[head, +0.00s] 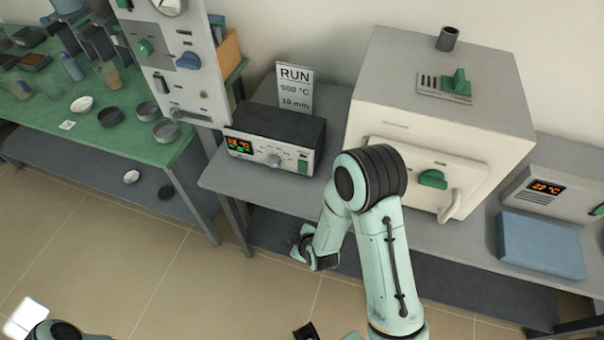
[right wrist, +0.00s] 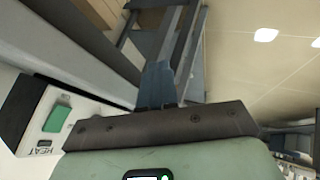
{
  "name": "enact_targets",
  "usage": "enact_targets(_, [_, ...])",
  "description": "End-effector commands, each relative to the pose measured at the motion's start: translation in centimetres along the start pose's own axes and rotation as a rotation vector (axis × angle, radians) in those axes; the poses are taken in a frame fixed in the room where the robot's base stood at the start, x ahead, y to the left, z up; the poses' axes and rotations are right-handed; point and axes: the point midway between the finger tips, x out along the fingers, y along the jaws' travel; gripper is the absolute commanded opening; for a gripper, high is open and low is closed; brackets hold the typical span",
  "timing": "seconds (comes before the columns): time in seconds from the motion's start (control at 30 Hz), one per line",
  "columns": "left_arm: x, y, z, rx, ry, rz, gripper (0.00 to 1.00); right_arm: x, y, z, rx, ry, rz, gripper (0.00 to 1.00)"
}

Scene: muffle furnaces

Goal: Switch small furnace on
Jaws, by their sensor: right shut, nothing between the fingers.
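A controller box (head: 270,140) with a dark top, a lit display, a knob and a green switch (head: 303,167) sits on the grey bench. A white furnace (head: 440,120) with a green door handle (head: 433,179) stands to its right. In the right wrist view a green rocker switch (right wrist: 57,113) shows beside the word HEAT on a pale panel, apparently that box. My right gripper (right wrist: 158,75) is shut and empty, apart from the switch in that view. In the head view its wrist is low in front of the bench; the fingertips are unclear.
A card (head: 294,88) reading RUN stands behind the box. A blue block (head: 541,244) and another unit with a display (head: 545,188) are at the right. A white panel (head: 180,65) and a green bench (head: 90,135) with dishes are at the left.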

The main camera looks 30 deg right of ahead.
Motion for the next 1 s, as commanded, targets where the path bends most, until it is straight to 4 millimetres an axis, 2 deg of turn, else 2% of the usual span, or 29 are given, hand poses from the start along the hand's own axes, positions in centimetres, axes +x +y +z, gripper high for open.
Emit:
enact_targets(0.03, [0.4,-0.2,0.1,-0.001,-0.002,-0.001,0.85,-0.6,1.8,-1.8,-0.088,0.051,0.068,0.00])
enact_targets(0.1, [0.6,-0.2,0.1,-0.001,-0.002,-0.001,0.85,-1.5,3.9,-3.8,-0.197,0.096,0.151,0.00])
enact_targets(0.2, [0.8,-0.3,0.1,-0.001,-0.003,-0.001,0.85,-2.6,6.0,-5.7,-0.305,0.135,0.242,0.00])
enact_targets(0.3, [0.9,-0.4,0.1,-0.001,-0.004,-0.001,0.85,-3.4,7.2,-6.8,-0.368,0.153,0.297,0.00])
enact_targets(0.8, [0.9,-0.4,0.1,-0.001,-0.004,-0.001,0.85,-3.7,8.0,-7.2,-0.401,0.157,0.323,0.00])
enact_targets(1.0, [0.9,-0.4,0.2,-0.001,-0.004,-0.001,0.85,-2.7,9.4,-7.0,-0.399,0.157,0.324,0.00])
